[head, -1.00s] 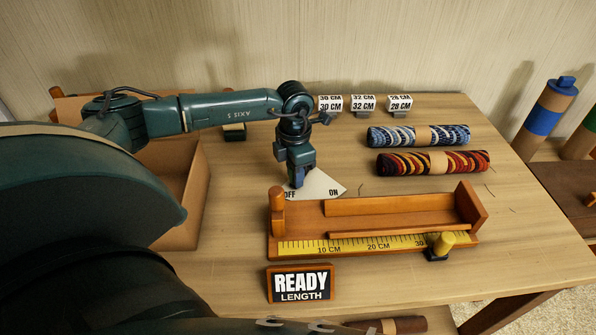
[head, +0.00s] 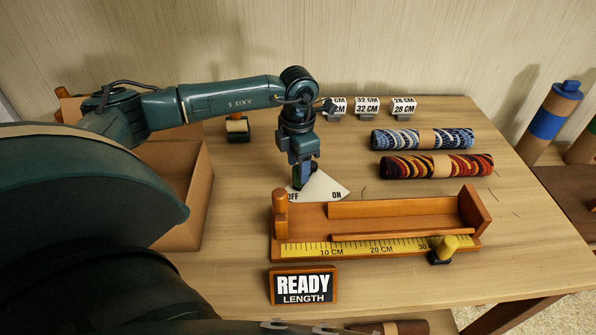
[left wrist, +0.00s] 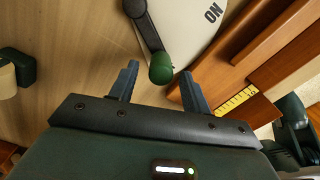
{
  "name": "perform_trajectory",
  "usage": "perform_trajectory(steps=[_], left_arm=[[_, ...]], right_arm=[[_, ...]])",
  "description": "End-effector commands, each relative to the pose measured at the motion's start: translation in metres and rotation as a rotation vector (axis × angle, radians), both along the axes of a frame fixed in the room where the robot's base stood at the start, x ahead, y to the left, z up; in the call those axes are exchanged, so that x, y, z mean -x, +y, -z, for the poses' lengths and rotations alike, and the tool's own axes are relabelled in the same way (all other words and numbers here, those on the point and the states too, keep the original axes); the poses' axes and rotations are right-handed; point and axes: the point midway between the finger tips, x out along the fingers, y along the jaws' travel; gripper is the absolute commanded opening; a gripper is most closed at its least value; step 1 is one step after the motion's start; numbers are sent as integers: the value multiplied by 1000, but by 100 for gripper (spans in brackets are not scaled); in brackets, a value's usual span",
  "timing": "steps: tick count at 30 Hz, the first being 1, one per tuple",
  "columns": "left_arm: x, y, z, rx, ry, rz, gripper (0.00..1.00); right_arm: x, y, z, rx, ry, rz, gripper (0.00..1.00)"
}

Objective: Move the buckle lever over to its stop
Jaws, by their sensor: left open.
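The lever (left wrist: 147,27) is a dark bar with a green round knob (left wrist: 160,68) at its end, in the left wrist view. It lies over a white fan-shaped plate (head: 324,188) marked OFF and ON. My left gripper (head: 303,184) points down at the OFF side of the plate in the head view. In the left wrist view its two blue fingers (left wrist: 160,70) are open, with the knob between or just beyond their tips; contact cannot be told. In the head view the gripper mostly hides the lever. My right gripper is not in view.
A wooden measuring tray (head: 287,247) stands just in front of the plate, with a READY LENGTH sign (head: 303,286) before it. Blue (head: 398,139) and red (head: 402,167) patterned rolls lie to the right. A cardboard box (head: 204,190) stands left. Number blocks (head: 367,105) stand behind.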

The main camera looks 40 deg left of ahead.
Motion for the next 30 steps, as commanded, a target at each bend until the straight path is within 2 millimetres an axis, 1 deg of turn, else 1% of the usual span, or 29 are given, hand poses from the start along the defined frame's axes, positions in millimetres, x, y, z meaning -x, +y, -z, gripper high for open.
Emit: perform_trajectory(steps=[1,6,9,12,15,18,30], left_arm=[[-1,0,-14,1,-7,0,48],[-1,0,-52,0,-7,1,48],[-1,0,-71,0,-4,1,48],[-1,0,-85,0,-4,0,48],[0,0,-94,0,-2,0,48],[0,0,-98,1,-2,0,48],[0,0,-98,0,-1,1,48]], right_arm=[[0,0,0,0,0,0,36],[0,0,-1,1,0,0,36],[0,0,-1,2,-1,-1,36],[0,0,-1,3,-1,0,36],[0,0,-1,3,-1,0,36],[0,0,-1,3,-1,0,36],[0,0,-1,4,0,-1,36]])
